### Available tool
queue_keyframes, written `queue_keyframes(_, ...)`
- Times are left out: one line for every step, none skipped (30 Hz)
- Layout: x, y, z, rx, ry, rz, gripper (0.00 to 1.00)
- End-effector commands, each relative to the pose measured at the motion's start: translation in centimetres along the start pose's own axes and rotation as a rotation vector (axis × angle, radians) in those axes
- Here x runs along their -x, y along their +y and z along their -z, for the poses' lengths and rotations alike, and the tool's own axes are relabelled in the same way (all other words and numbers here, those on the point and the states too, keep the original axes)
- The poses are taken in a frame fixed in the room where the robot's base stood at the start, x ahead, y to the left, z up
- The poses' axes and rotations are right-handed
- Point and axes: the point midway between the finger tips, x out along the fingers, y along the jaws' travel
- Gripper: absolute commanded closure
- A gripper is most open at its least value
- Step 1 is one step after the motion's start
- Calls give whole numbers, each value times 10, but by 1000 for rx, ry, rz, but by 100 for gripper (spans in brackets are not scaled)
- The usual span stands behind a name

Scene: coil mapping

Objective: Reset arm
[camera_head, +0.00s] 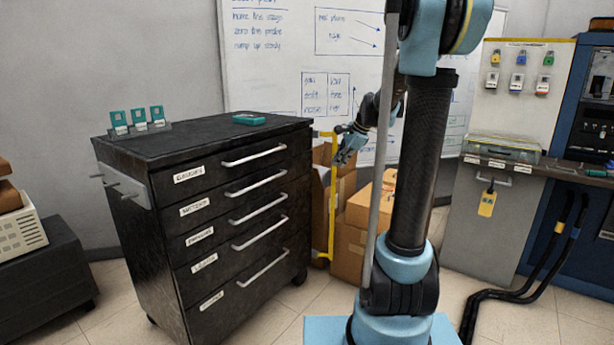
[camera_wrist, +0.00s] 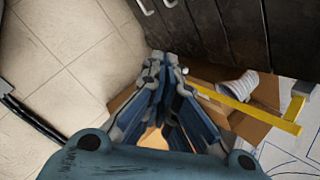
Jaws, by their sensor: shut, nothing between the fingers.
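My gripper (camera_head: 345,151) hangs in the air to the right of the black drawer cabinet (camera_head: 237,233) in the head view, in front of the yellow frame and the boxes. In the wrist view the fingers of my gripper (camera_wrist: 164,60) point up the picture, and their tips meet with nothing between them. My blue and black arm stands upright at the right of centre in the head view and hides part of the whiteboard and boxes.
Teal items in a holder (camera_head: 138,121) and a teal device (camera_head: 249,118) lie on the cabinet. Cardboard boxes (camera_head: 348,254) and a yellow frame (camera_head: 332,215) stand beside it. A whiteboard (camera_head: 280,60) is behind. A grey lock station (camera_head: 490,222) and thick black cables (camera_head: 520,296) are at right.

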Motion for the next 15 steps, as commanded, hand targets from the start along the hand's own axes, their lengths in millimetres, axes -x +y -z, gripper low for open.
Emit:
queue_keyframes(6,17,-4,51,13,-10,100)
queue_keyframes(9,26,-6,84,19,-17,100)
queue_keyframes(13,37,-8,126,29,-26,100)
queue_keyframes(16,47,-9,159,37,-33,100)
queue_keyframes(18,56,-10,192,43,-39,100)
queue_keyframes(22,68,-12,234,52,-49,100)
queue_keyframes(24,77,-13,267,59,-56,100)
queue_keyframes(26,86,-14,299,65,-63,100)
queue_keyframes(29,98,-15,342,74,-74,100)
queue_keyframes(31,107,-15,374,80,-82,100)
queue_keyframes(33,116,-16,406,85,-90,100)
queue_keyframes(35,129,-16,449,93,-102,100)
queue_keyframes(37,138,-17,481,98,-110,100)
queue_keyframes(38,148,-17,513,103,-119,100)
queue_keyframes(40,160,-17,555,110,-132,100)
